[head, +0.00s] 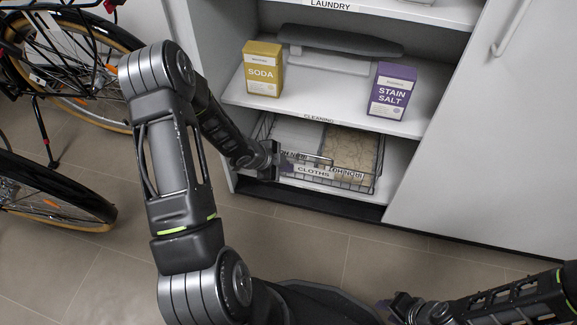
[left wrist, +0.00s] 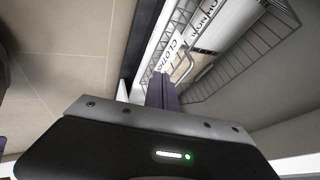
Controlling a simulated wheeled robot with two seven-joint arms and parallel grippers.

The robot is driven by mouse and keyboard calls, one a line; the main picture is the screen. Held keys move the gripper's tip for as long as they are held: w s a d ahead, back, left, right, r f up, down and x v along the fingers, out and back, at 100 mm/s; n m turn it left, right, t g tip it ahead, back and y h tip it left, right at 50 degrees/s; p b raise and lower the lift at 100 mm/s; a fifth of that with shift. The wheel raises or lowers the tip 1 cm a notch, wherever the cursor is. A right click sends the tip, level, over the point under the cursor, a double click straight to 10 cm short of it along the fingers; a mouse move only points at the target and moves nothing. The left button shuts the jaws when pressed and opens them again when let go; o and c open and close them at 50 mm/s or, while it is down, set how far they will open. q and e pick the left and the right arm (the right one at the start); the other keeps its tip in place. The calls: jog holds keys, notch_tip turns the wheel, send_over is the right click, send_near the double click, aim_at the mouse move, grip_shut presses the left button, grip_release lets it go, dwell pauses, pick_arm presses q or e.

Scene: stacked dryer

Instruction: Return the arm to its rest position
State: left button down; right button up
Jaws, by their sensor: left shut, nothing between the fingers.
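My left gripper (head: 284,169) is in front of the wire basket (head: 352,181) on the lowest shelf, near the basket's left end and its CLOTHS label (head: 313,171). Its fingers (left wrist: 162,90) show in the left wrist view, closed together with nothing between them. The basket with its label (left wrist: 177,55) appears beyond the fingertips there. Whether the fingertips touch the basket cannot be told. My right gripper (head: 384,305) is low at the bottom of the head view, away from the shelves. Its fingers are small and partly hidden.
A white cabinet door (head: 490,130) is at right. Bicycles (head: 60,60) stand at left. The tiled floor (head: 300,240) in front is clear.

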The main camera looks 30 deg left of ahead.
dwell(0.4)
